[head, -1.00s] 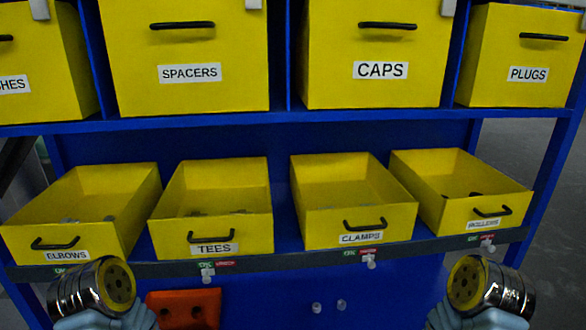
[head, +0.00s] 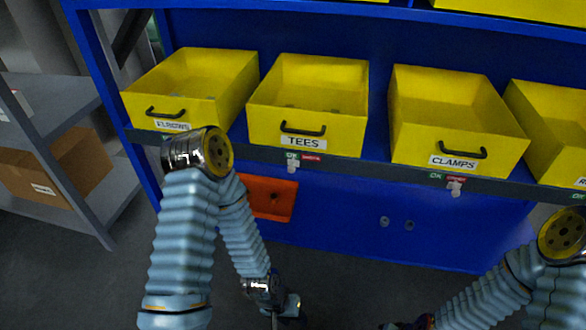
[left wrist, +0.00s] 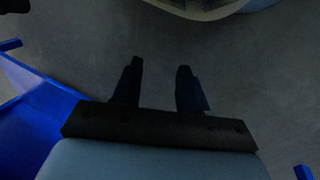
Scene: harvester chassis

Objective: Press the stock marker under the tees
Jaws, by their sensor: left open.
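The yellow TEES bin (head: 305,142) sits on the lower shelf. Below it, the dark rail carries a green OK label and a red label. The white stock marker (head: 292,164) hangs below the green label. My left arm reaches down in front of the rack, with its wrist low and well below the marker. The left gripper shows in the left wrist view (left wrist: 159,72) with two dark fingers apart and nothing between them, over grey floor. My right arm is at the lower right of the head view; its gripper is out of frame.
The ELBOWS (head: 190,110) and CLAMPS (head: 450,125) bins flank the TEES bin. The CLAMPS marker (head: 455,188) hangs below its red label. An orange panel (head: 268,198) is on the blue front below the rail. A grey shelf with a cardboard box (head: 55,170) stands left.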

